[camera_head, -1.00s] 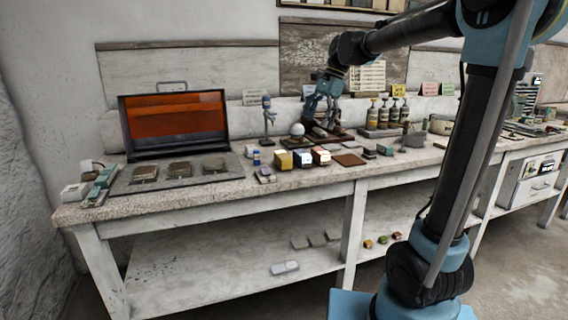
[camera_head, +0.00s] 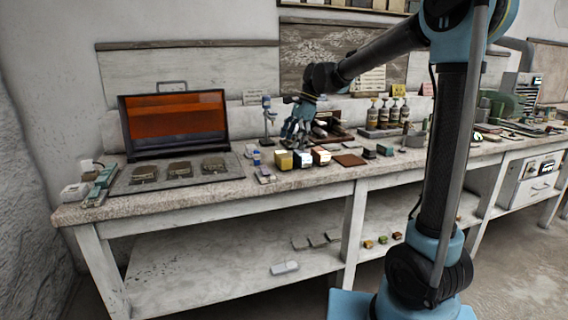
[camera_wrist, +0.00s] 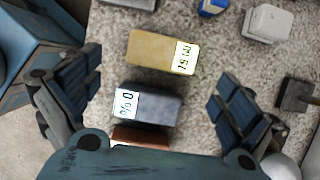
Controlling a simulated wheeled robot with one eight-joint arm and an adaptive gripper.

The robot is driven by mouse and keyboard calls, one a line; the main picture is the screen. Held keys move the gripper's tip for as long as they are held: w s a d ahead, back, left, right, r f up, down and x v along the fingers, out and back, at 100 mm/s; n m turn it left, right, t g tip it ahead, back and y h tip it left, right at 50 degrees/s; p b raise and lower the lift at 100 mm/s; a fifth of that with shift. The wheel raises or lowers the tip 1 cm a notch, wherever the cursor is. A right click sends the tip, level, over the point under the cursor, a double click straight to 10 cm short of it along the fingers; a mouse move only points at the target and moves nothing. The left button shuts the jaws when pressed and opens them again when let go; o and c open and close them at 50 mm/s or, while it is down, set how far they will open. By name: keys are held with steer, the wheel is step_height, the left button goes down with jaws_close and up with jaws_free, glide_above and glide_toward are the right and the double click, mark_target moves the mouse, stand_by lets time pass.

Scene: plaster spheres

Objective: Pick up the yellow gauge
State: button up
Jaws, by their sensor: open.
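The yellow gauge (camera_head: 283,160) is a small block near the front of the bench, left of a dark block and a red block. In the wrist view the yellow gauge (camera_wrist: 152,49) lies near the top, its white number label at its right end. My gripper (camera_head: 291,138) is open above and behind the row of blocks, holding nothing. In the wrist view its fingers (camera_wrist: 150,98) stand on both sides of the grey-blue block (camera_wrist: 152,104), with the yellow gauge beyond them.
A red block (camera_wrist: 140,137) is partly hidden by my gripper's body. A white block (camera_wrist: 268,23) and a dark piece (camera_wrist: 296,94) lie to the right. On the bench, an orange-lidded case (camera_head: 175,120) stands left and bottles (camera_head: 384,113) stand right.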

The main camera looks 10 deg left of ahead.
mark_target(284, 154)
steer(key=shift+a+x, duration=0.1)
steer(key=shift+x, duration=1.65)
steer(key=shift+a+x, duration=0.15)
steer(key=shift+x, duration=1.65)
steer(key=shift+r, duration=0.1)
steer(key=c, duration=1.4)
steer(key=shift+o, duration=0.2)
steer(key=shift+r, duration=0.15)
step_height(284, 154, up, 10)
steer(key=shift+f, duration=0.1)
steer(key=o, duration=0.7)
steer(key=c, duration=0.4)
steer(key=shift+o, duration=0.2)
steer(key=shift+s+d, duration=0.1)
